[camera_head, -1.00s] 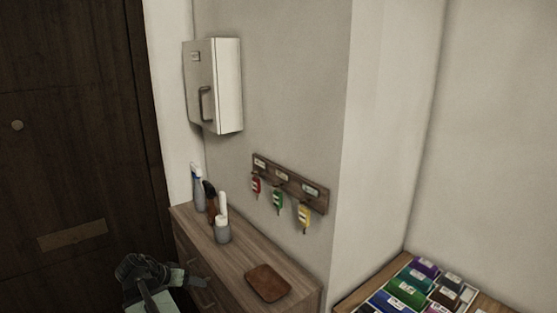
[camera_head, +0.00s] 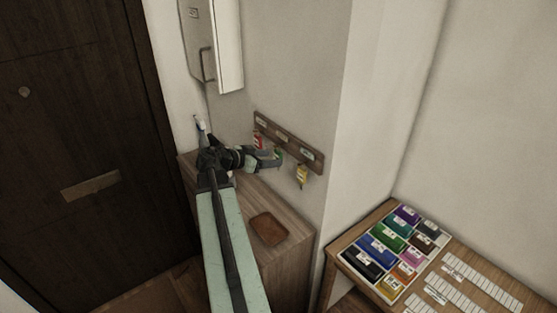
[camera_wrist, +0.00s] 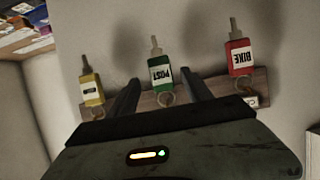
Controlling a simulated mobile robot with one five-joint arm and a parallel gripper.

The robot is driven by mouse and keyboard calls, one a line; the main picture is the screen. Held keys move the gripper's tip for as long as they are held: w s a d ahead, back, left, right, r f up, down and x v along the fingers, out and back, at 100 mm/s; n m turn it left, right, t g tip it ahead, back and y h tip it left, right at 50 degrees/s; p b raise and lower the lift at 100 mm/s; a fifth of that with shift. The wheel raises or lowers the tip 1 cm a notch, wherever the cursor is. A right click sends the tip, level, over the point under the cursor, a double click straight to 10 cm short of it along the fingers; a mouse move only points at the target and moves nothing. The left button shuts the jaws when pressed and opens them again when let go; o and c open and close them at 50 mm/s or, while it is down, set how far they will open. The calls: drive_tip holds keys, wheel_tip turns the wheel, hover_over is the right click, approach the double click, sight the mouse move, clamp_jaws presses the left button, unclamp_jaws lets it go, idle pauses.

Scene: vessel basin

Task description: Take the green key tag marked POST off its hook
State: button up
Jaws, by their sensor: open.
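The green key tag marked POST (camera_wrist: 161,74) hangs in the middle of the wooden hook rack (camera_head: 315,161); in the wrist view it appears upside down. My gripper (camera_wrist: 161,84) is open, with one finger on each side of the green tag and visible gaps between. In the head view my gripper (camera_head: 276,158) reaches the rack from the left and mostly hides the green tag. The red BIKE tag (camera_wrist: 240,54) and the yellow tag (camera_wrist: 91,87) hang on either side of it.
A white wall cabinet (camera_head: 222,45) is above left of the rack. A desk with a colourful box organiser (camera_head: 395,245) stands right, past the wall corner.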

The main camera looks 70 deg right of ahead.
sight(276, 158)
drive_tip(key=b+x, duration=0.2)
drive_tip(key=x, duration=0.2)
drive_tip(key=shift+w+d+f, duration=0.1)
drive_tip(key=shift+d+f, duration=0.05)
drive_tip(key=shift+f, duration=0.15)
drive_tip(key=shift+d+f, duration=0.1)
drive_tip(key=shift+d, duration=0.2)
clamp_jaws()
drive_tip(key=shift+r, duration=0.2)
